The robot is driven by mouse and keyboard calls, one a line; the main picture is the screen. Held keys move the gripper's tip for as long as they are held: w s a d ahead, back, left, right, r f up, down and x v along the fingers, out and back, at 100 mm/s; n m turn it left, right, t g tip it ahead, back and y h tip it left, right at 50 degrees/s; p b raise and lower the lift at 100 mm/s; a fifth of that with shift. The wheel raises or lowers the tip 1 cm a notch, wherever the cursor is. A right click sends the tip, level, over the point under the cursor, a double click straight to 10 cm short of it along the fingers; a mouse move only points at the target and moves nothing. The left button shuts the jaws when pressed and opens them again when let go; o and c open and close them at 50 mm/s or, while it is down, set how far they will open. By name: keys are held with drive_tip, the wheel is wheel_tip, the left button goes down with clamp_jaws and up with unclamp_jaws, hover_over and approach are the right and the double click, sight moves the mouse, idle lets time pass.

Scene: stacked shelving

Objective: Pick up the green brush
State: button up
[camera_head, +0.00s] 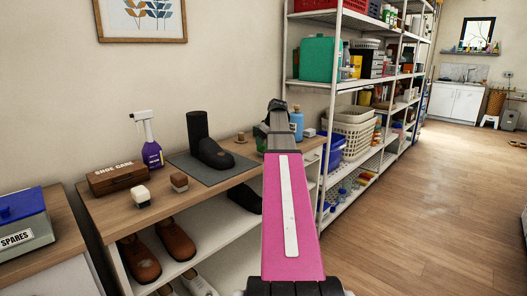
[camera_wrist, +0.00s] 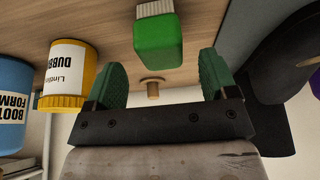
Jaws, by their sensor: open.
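The green brush (camera_wrist: 158,42), a green block with pale bristles, shows at the top centre of the wrist view, against the wooden surface. My gripper (camera_wrist: 163,78) is open and empty, its two green-padded fingers spread wide. The brush lies beyond the fingertips, roughly in line with the gap between them, and apart from them. In the head view my gripper (camera_head: 268,130) is over the right end of the shoe-care bench. I cannot make out the green brush there; my arm and gripper cover that area.
A small wooden knob-like piece (camera_wrist: 152,86) shows between the fingers. A yellow dubbin tin (camera_wrist: 68,72) and a blue container (camera_wrist: 12,105) stand left. A black boot (camera_wrist: 280,75) is at right. The bench (camera_head: 108,208) also holds a spray bottle (camera_head: 150,148) and shoe-care box (camera_head: 118,178).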

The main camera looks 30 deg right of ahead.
sight(263, 148)
drive_tip(key=x, duration=0.5)
drive_tip(key=shift+w+a+r, duration=0.1)
drive_tip(key=c, duration=1)
drive_tip(key=shift+r, duration=0.15)
drive_tip(key=shift+r, duration=0.5)
drive_tip(key=r, duration=0.3)
drive_tip(key=shift+w+a+r, duration=0.1)
drive_tip(key=shift+a+r, duration=0.1)
drive_tip(key=shift+a, duration=0.2)
drive_tip(key=w+a+r, duration=0.1)
drive_tip(key=a+r, duration=0.1)
drive_tip(key=a, duration=0.1)
drive_tip(key=w+a+r, duration=0.1)
drive_tip(key=a+r, duration=0.1)
drive_tip(key=a, duration=0.2)
drive_tip(key=w+a+r, duration=0.1)
drive_tip(key=a+r, duration=0.1)
drive_tip(key=a, duration=0.1)
drive_tip(key=shift+w+a+r, duration=0.1)
drive_tip(key=shift+a+r, duration=0.1)
